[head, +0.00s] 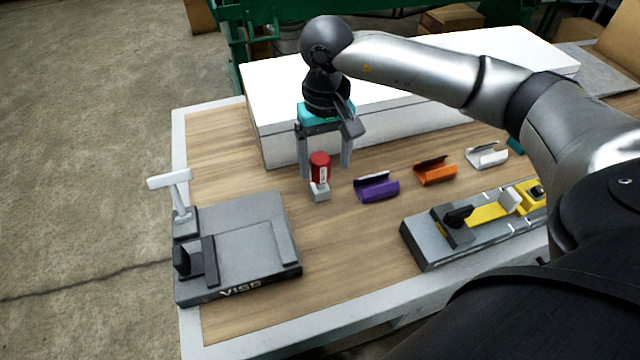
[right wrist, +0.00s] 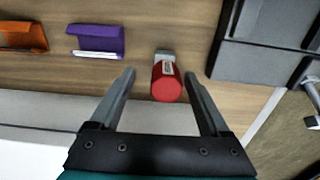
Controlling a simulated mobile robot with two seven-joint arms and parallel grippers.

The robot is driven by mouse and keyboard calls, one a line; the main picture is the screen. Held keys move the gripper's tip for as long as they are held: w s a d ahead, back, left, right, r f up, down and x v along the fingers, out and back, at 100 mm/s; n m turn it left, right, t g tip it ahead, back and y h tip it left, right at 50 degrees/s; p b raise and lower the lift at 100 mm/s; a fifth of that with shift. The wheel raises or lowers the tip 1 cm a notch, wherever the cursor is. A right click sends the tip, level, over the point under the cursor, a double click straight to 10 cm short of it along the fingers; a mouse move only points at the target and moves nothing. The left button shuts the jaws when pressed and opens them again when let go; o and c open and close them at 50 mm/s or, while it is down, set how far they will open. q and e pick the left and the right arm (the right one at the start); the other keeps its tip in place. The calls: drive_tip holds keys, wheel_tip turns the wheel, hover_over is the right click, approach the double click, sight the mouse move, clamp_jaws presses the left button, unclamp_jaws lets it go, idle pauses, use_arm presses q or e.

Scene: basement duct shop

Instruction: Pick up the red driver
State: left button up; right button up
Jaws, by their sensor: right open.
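The red driver (head: 319,167) stands upright in a small grey holder (head: 319,192) on the wooden bench. It also shows in the right wrist view (right wrist: 166,82), with the grey holder (right wrist: 165,55) beyond it. My right gripper (head: 326,172) is open, with its fingers on either side of the driver. In the right wrist view, the driver lies between the two fingertips (right wrist: 159,74), with a gap on each side. My left gripper is not in view.
A grey vise (head: 240,250) stands at the left. Purple (head: 377,188), orange (head: 435,172) and white (head: 487,156) channel pieces lie to the right. A grey fixture with yellow parts (head: 485,214) is at the front right. A long white box (head: 400,115) stands behind.

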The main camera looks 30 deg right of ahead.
sight(320, 179)
drive_tip(key=f, duration=0.3)
drive_tip(key=f+b, duration=0.1)
drive_tip(key=f, duration=0.1)
drive_tip(key=shift+w+a+f, duration=0.2)
drive_tip(key=shift+w+a, duration=0.05)
drive_tip(key=shift+a, duration=0.05)
drive_tip(key=shift+r, duration=0.1)
clamp_jaws()
